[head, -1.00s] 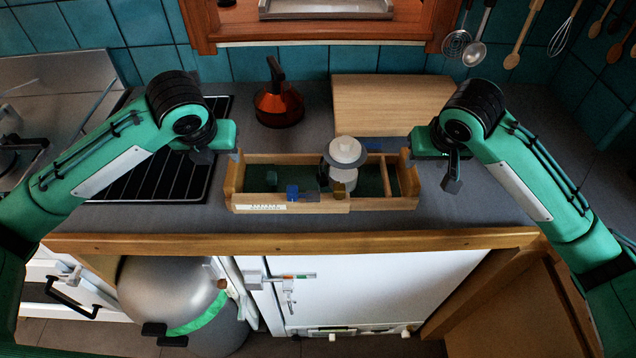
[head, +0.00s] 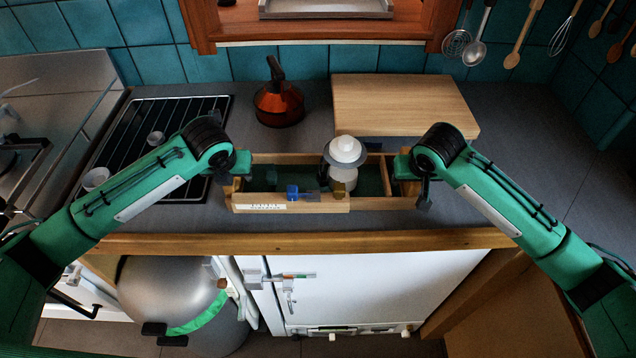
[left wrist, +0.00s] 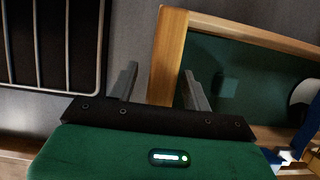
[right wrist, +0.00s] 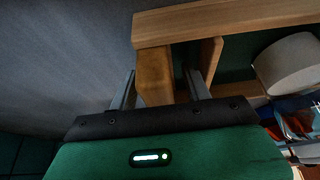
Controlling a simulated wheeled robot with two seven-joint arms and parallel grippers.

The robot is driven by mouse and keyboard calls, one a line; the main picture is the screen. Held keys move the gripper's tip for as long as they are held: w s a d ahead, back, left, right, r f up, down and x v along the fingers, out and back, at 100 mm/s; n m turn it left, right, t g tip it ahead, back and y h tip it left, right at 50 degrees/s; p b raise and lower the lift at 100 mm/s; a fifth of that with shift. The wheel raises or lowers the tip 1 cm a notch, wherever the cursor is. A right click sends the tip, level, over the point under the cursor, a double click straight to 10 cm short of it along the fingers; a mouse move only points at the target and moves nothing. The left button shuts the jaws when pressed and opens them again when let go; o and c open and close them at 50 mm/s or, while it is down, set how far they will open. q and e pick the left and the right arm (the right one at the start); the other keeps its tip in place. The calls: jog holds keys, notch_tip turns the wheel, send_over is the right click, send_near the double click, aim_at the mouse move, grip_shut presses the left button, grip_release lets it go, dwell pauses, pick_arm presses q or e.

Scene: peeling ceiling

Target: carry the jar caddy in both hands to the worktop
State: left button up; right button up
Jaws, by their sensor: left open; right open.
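The jar caddy (head: 270,207) is a long open wooden box with a dark green inside, resting level on the grey counter. A jar with a white lid (head: 346,150) stands in it, and a small blue item (head: 292,192) sits near its front wall. My left gripper (head: 236,182) is open, its fingers on either side of the caddy's left end wall (left wrist: 168,55). My right gripper (head: 410,188) is open, its fingers on either side of the right end wall (right wrist: 155,75). Gaps show between fingers and wood; the lower part of each finger is partly hidden.
A wooden board (head: 405,105) lies behind the caddy and a copper kettle (head: 279,100) stands at the back left. A black hob grate (head: 150,125) is to the left. The counter's wooden front edge (head: 330,241) runs close before the caddy. Counter at the right is clear.

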pick_arm(q)
grip_shut()
pick_arm(e)
grip_shut()
pick_arm(q)
jog(key=shift+w+r, duration=0.1)
jog(key=shift+r, duration=0.1)
pick_arm(e)
jog(key=shift+r, duration=0.2)
